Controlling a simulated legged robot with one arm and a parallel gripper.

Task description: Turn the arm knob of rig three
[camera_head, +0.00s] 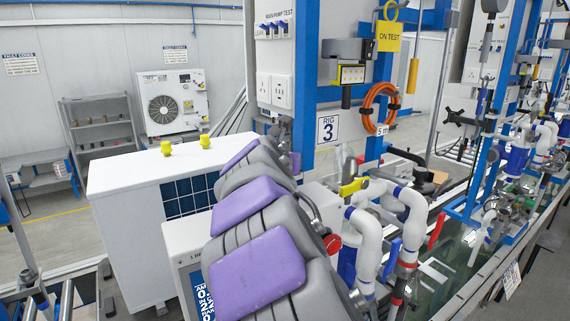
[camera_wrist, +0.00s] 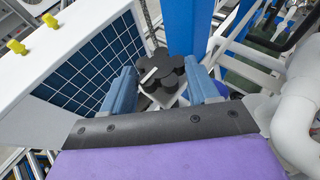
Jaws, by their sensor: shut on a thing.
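The arm knob (camera_wrist: 166,68) is black and lobed, with a white pointer mark on its left side, and shows in the wrist view. My gripper (camera_wrist: 163,86) has one blue finger on each side of the knob and is shut on it. The knob's lower part and stem are hard to make out. In the head view my grey and purple arm reaches toward rig three, and it hides the knob and the fingers.
A white cabinet (camera_head: 125,205) with a dark blue grid panel and two yellow caps stands left of my arm. White pipes (camera_head: 369,245) with coloured valve handles stand close on the right. An orange hose coil (camera_head: 367,112) and a yellow tag (camera_head: 389,37) hang on the rig.

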